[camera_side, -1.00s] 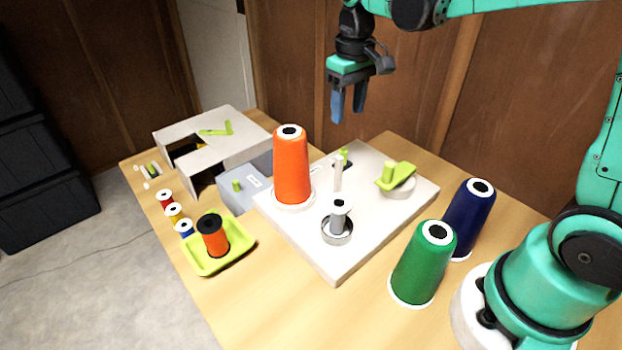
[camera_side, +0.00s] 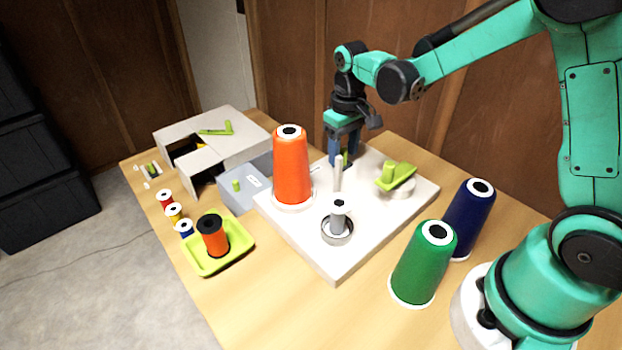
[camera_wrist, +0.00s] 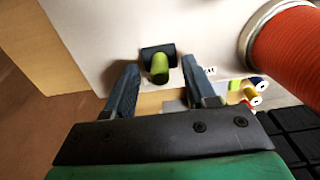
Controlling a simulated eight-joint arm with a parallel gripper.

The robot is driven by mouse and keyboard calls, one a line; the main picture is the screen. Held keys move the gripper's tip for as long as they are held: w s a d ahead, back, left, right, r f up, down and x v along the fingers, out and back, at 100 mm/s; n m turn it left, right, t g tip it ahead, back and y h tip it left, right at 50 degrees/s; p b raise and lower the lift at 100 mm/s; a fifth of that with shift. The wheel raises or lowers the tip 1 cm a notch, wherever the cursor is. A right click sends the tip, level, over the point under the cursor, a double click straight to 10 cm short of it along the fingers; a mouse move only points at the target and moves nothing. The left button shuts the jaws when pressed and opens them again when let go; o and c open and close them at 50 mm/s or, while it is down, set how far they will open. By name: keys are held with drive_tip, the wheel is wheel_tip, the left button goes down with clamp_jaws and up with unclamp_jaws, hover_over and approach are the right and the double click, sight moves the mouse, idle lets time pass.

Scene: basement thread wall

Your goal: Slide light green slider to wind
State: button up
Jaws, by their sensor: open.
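The light green slider (camera_wrist: 159,68) is a small upright peg in a dark slot on the white board (camera_side: 300,233). In the side view the slider (camera_side: 345,160) shows only in part, beside a pale post and close to my fingers. My gripper (camera_side: 342,158) is lowered to the board's far edge. In the wrist view my gripper (camera_wrist: 160,88) is open, with one finger on each side of the slider and gaps between. I cannot tell how deep the fingertips reach around it. A small label beside the slot is too small to read.
A tall orange thread cone (camera_side: 291,165) stands close to the left of my gripper. A green-topped dial (camera_side: 396,178) is to the right, and a bobbin post (camera_side: 338,217) in front. Green (camera_side: 423,264) and navy (camera_side: 469,220) cones stand at the right on the table.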

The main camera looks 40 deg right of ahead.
sight(329, 174)
clamp_jaws()
drive_tip(key=shift+a, duration=1.75)
drive_tip(key=shift+o, duration=0.2)
unclamp_jaws()
wheel_tip(329, 174, up, 6)
